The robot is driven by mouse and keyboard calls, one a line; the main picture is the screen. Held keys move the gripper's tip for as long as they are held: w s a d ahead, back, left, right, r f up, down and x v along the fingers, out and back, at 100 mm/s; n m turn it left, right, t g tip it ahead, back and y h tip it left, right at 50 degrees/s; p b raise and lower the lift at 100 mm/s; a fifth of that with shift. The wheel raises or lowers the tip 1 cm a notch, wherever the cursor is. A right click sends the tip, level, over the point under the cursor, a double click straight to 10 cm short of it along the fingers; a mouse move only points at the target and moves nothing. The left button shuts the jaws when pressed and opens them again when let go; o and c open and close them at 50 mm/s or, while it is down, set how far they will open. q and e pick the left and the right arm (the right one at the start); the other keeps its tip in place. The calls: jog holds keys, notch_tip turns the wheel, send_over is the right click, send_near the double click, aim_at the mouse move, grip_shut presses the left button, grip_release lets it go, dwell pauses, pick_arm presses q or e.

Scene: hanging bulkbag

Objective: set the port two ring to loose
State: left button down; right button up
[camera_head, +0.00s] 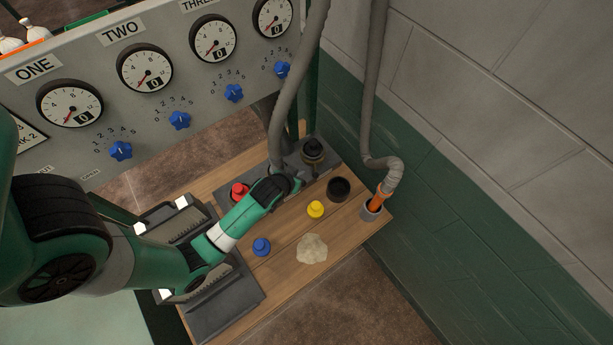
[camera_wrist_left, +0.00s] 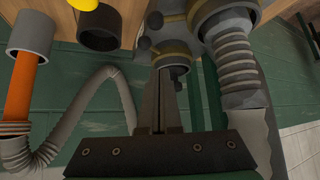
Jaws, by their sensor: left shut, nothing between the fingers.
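My left arm reaches over a wooden bench, with my left gripper (camera_head: 292,180) beside a grey block that carries the hose fittings. In the left wrist view the gripper's fingers (camera_wrist_left: 160,90) are together and empty, close to a dark round fitting with a brass-coloured band (camera_wrist_left: 172,58). I cannot tell whether they touch it. A dark capped fitting with a similar band (camera_head: 313,152) stands on the block in the head view. No port number is readable, so I cannot tell which ring is port two's. My right gripper is not in view.
A grey hose (camera_head: 292,85) meets the block behind the gripper. Another hose with an orange end (camera_head: 381,198) sits in a grey cup. Red (camera_head: 239,190), yellow (camera_head: 316,209) and blue (camera_head: 261,246) caps, a black cup (camera_head: 339,189) and a pale powder heap (camera_head: 312,249) are nearby.

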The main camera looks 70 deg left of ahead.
pick_arm(q)
jog(key=b+x, duration=0.3)
jog(key=shift+s+d+f, duration=0.1)
jog(key=shift+d+f, duration=0.05)
jog(key=b+x, duration=0.2)
jog(key=x, duration=0.5)
jog(key=shift+s+d+f+p, duration=0.1)
jog(key=shift+s+d+p, duration=0.6)
jog(key=shift+s+d, duration=0.45)
jog(key=shift+s, duration=0.2)
